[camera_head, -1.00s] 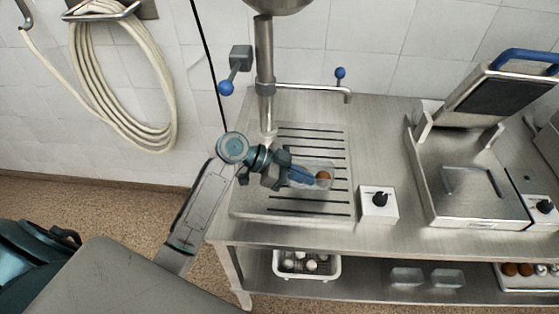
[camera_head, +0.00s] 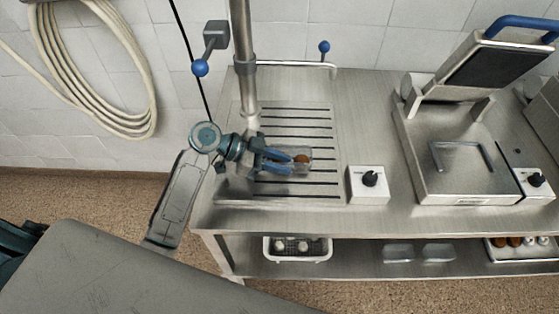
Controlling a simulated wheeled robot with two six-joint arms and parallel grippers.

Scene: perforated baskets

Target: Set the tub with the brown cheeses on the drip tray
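The clear tub (camera_head: 306,154) with a brown cheese showing in it sits on the slotted drip tray (camera_head: 318,117), right of the post, in the middle of the tray's slots. My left gripper (camera_head: 290,159) reaches in from the left at the tub's left end. Its two blue fingers show apart, with a gap between them, and overlap the tub's left part. The fingers hide that part of the tub and any contact there. My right gripper is out of view.
A control box (camera_head: 368,184) stands right of the drip tray, and an open press (camera_head: 462,165) further right. Below, the shelf holds a white basket (camera_head: 297,258) with white pieces, two clear tubs (camera_head: 398,253) and a crate (camera_head: 520,252) of brown and white pieces.

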